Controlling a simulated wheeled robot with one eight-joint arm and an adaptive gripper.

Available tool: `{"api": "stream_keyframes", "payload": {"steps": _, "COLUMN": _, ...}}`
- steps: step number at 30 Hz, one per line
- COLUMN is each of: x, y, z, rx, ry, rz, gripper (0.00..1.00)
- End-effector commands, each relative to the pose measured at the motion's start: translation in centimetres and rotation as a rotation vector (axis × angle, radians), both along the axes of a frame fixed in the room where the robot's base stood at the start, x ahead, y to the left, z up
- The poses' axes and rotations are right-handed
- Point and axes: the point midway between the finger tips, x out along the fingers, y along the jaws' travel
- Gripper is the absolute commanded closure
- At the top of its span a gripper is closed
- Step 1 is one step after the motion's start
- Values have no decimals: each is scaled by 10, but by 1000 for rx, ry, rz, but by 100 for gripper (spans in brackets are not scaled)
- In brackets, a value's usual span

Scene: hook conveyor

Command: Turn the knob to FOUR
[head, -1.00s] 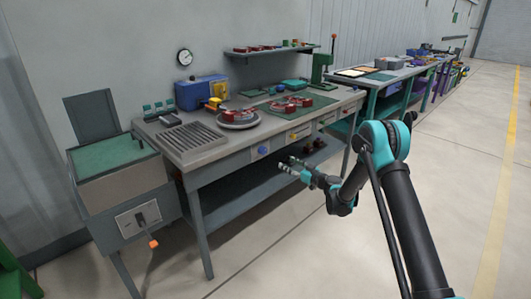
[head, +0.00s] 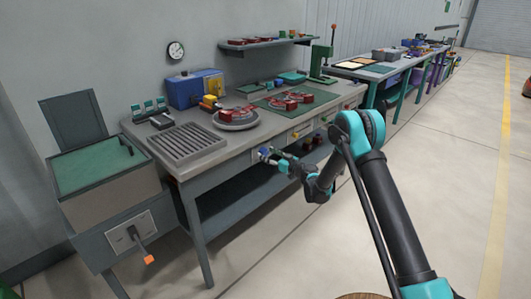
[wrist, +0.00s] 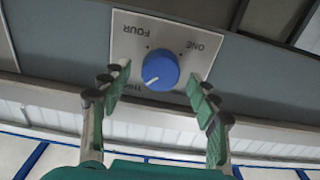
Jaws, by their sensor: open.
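The blue knob (wrist: 160,68) sits on a pale plate (wrist: 126,48) on the bench's front. In the wrist view the plate's lettering is upside down. FOUR is at upper left and ONE at upper right. A partly hidden word starting TH is at lower left; the lower right label is unreadable. The knob's white mark points to lower left, towards the TH word. My gripper (wrist: 159,80) is open, with one green-padded finger on each side of the knob and gaps visible. In the head view my gripper (head: 273,156) is at the knob (head: 264,152), partly covering it.
The workbench (head: 222,161) holds a round plate with red parts, a ribbed grey tray and a blue box (head: 195,89). A lever box with an orange-tipped handle (head: 148,259) stands at left.

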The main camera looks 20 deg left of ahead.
Motion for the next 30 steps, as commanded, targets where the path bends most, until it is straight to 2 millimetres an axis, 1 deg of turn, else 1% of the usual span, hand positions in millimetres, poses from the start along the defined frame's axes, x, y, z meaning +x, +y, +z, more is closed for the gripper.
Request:
{"api": "stream_keyframes", "payload": {"steps": 6, "x": 0, "y": 0, "z": 0, "rx": 0, "ry": 0, "rz": 0, "gripper": 39}}
{"api": "stream_keyframes", "payload": {"steps": 7, "x": 0, "y": 0, "z": 0, "rx": 0, "ry": 0, "rz": 0, "gripper": 42}}
{"api": "stream_keyframes", "payload": {"steps": 18, "x": 0, "y": 0, "z": 0, "rx": 0, "ry": 0, "rz": 0, "gripper": 88}}
{"api": "stream_keyframes", "payload": {"steps": 19, "x": 0, "y": 0, "z": 0, "rx": 0, "ry": 0, "rz": 0, "gripper": 89}}
{"api": "stream_keyframes", "payload": {"steps": 25, "x": 0, "y": 0, "z": 0, "rx": 6, "ry": 14, "rz": 0, "gripper": 89}}
{"api": "stream_keyframes", "payload": {"steps": 30, "x": 0, "y": 0, "z": 0, "rx": 27, "ry": 67, "rz": 0, "gripper": 89}}
